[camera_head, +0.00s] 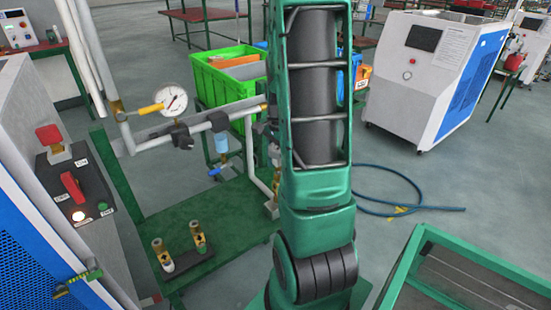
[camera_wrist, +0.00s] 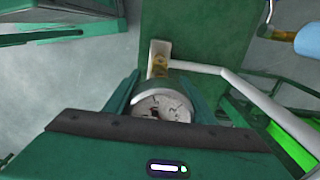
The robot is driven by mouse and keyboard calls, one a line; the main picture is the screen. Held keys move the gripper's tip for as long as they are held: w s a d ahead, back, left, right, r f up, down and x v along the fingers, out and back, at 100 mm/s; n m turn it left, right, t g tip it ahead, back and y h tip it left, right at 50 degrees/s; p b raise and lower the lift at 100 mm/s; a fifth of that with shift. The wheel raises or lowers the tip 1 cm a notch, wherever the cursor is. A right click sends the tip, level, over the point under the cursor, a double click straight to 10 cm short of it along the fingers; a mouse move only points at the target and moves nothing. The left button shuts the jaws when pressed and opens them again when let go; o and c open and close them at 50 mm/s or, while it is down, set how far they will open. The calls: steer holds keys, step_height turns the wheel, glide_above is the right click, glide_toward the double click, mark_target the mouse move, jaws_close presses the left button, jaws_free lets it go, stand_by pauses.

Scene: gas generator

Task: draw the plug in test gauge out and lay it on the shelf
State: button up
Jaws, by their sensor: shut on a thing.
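The plug-in test gauge (camera_wrist: 163,107), with a round white dial and grey rim, sits between the green fingers of my gripper (camera_wrist: 161,92) in the wrist view. My gripper is shut on it. A brass fitting (camera_wrist: 159,65) at the elbow of a white pipe lies right behind the gauge. I cannot tell whether the gauge is still joined to it. In the head view my arm hides the gripper and this gauge. The green shelf (camera_head: 225,205) is low, left of my arm; its surface also shows in the wrist view (camera_wrist: 205,30).
Another dial gauge (camera_head: 173,100) with a yellow-handled valve is on the upper pipe. Two brass fittings (camera_head: 163,254) (camera_head: 198,238) stand at the shelf's front left. A blue filter (camera_head: 221,142) hangs above the shelf. A switch box (camera_head: 75,192) is at left. The shelf's middle is clear.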

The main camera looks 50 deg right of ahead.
steer(key=shift+r, duration=2)
steer(key=shift+r, duration=1.45)
stand_by(0.4)
